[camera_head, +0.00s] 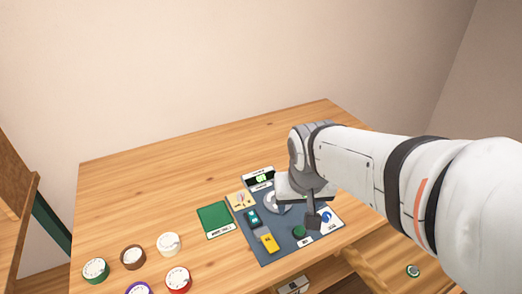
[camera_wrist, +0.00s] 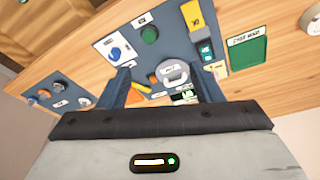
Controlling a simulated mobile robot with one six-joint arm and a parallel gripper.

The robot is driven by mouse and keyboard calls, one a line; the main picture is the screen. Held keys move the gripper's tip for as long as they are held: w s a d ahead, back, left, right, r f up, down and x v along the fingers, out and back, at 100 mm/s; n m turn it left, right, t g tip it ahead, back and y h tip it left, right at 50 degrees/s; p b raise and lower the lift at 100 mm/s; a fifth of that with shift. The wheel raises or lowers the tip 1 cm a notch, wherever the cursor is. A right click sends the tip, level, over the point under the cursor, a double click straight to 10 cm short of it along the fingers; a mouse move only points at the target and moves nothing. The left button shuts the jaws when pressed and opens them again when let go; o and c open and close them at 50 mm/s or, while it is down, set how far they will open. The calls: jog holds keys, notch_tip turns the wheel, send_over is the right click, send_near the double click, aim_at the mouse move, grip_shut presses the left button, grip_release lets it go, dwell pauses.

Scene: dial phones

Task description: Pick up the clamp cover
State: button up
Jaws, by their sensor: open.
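A round light-grey piece with a raised arched part and a white label, which looks like the clamp cover (camera_wrist: 172,75), sits on the blue-grey panel between my fingers in the wrist view. In the head view this grey piece (camera_head: 273,204) is partly hidden by my gripper. My gripper (camera_head: 309,214) hangs over the right part of the panel (camera_head: 273,249). In the wrist view my gripper (camera_wrist: 163,72) has its two dark fingers wide apart with nothing held. The fingers appear above the panel; their exact height is unclear.
Several coloured dials, one red-rimmed (camera_head: 178,279), stand front left. The table's back left is clear.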

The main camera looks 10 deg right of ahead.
jog(key=o, duration=0.7)
jog(key=w+f+b, duration=0.1)
jog(key=w+f, duration=0.2)
jog(key=w, duration=0.1)
jog(key=w+a+f+m+b, duration=0.1)
jog(key=w+f+b, duration=0.1)
jog(key=w+f, duration=0.1)
jog(key=w+f+m+t+b, duration=0.1)
jog(key=w+f+b, duration=0.1)
jog(key=w+f, duration=0.1)
jog(key=shift+w+a+f+h, duration=0.1)
jog(key=shift+w+a+h, duration=0.05)
jog(key=shift+w, duration=0.3)
jog(key=shift+w+a+f+h, duration=0.1)
jog(key=shift+w+a+h, duration=0.05)
jog(key=shift+w, duration=0.3)
jog(key=shift+o, duration=0.8)
jog(key=shift+w+r+b+x, duration=0.1)
jog(key=shift+w+b+x, duration=0.1)
jog(key=shift+x, duration=1)
jog(key=shift+w+r+b+x, duration=0.1)
jog(key=shift+w+b+x, duration=0.1)
jog(key=shift+x, duration=1)
jog(key=shift+w+b+x, duration=0.15)
jog(key=shift+w+x, duration=0.05)
jog(key=shift+x, duration=1)
